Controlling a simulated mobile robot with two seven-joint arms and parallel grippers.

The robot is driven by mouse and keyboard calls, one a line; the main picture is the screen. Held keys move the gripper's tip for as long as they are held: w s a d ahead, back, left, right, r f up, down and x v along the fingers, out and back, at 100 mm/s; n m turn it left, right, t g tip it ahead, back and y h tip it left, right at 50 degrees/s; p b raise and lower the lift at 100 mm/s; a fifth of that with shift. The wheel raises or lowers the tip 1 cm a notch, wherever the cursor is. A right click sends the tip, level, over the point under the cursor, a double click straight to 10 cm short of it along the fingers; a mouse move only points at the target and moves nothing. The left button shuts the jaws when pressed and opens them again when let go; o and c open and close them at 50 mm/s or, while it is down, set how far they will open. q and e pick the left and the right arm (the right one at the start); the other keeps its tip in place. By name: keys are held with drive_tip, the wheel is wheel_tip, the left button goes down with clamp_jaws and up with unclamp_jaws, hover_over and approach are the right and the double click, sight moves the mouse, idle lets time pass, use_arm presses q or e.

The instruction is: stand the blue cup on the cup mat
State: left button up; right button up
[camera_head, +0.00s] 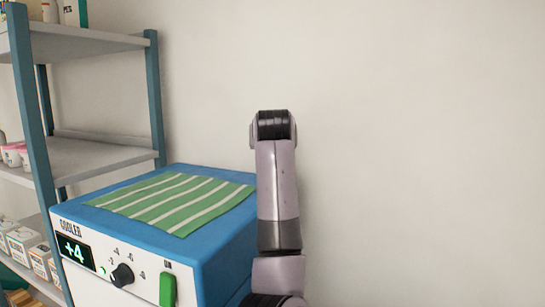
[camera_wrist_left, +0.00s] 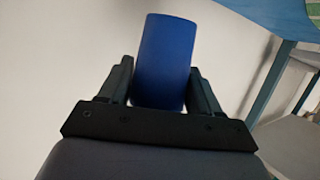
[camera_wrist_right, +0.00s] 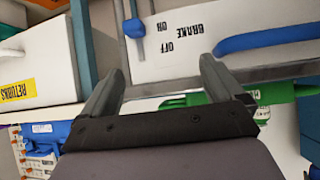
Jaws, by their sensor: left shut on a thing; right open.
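The blue cup (camera_wrist_left: 165,60) is between the fingers of my left gripper (camera_wrist_left: 162,82) in the left wrist view. The gripper is shut on it, with pale wall behind. The cup mat (camera_head: 175,200), a green cloth with white stripes, lies flat on the blue top of the cooler (camera_head: 215,235) in the head view. Nothing stands on the mat. An arm of mine rises just right of the cooler; its gripper and the cup are not visible in that view. My right gripper (camera_wrist_right: 158,75) is open and empty in the right wrist view.
A shelf rack (camera_head: 85,155) with blue posts and small boxes stands left of the cooler. The wall right of my arm is bare. In the right wrist view are a white panel marked BRAKE (camera_wrist_right: 165,50), a blue handle (camera_wrist_right: 265,38) and a RETURNS label (camera_wrist_right: 17,90).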

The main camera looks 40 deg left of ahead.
use_arm(q)
drive_tip(key=shift+f, duration=1.85)
drive_tip(key=shift+f, duration=0.15)
drive_tip(key=o, duration=1)
